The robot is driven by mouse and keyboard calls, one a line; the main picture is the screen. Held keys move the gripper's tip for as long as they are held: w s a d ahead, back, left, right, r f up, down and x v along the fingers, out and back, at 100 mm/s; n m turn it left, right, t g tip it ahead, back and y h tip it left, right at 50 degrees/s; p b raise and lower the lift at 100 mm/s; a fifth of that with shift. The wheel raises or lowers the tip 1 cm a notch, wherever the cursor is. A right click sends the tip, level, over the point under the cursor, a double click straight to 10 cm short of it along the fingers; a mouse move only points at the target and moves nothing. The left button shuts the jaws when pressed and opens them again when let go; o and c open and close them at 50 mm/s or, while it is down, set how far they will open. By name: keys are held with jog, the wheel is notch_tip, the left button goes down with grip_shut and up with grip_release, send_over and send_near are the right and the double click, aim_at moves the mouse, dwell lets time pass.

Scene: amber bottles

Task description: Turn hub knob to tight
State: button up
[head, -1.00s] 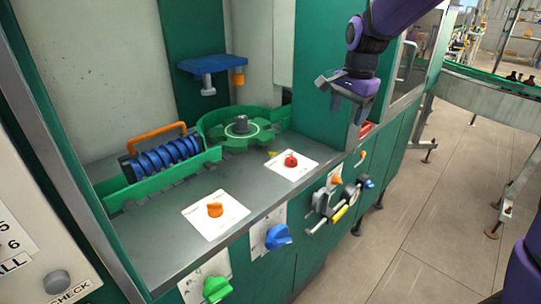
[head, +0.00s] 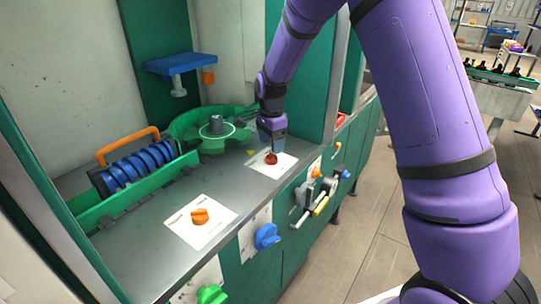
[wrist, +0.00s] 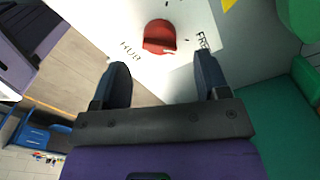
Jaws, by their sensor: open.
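The hub knob is the small red knob (head: 271,159) on a white plate (head: 284,168) at the far right end of the grey worktop. In the wrist view the red knob (wrist: 158,36) sits beside printed "HUB" on its left and partly visible "FRE" lettering on its right. My gripper (head: 272,143) points down just above the knob. In the wrist view its two dark fingers (wrist: 162,72) are spread apart with nothing between them, and the knob lies beyond the tips. The word "tight" is not visible.
An orange knob (head: 200,217) on another white plate stands nearer on the worktop. A green star wheel (head: 213,143) and a blue screw (head: 140,170) lie behind. A blue knob (head: 267,236), a green knob (head: 212,294) and a clamp-like fitting (head: 318,190) stick out from the front panel.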

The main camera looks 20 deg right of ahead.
aim_at(272, 158)
jog(key=shift+f, duration=2.6)
jog(key=shift+c, duration=0.4)
jog(key=c, duration=0.8)
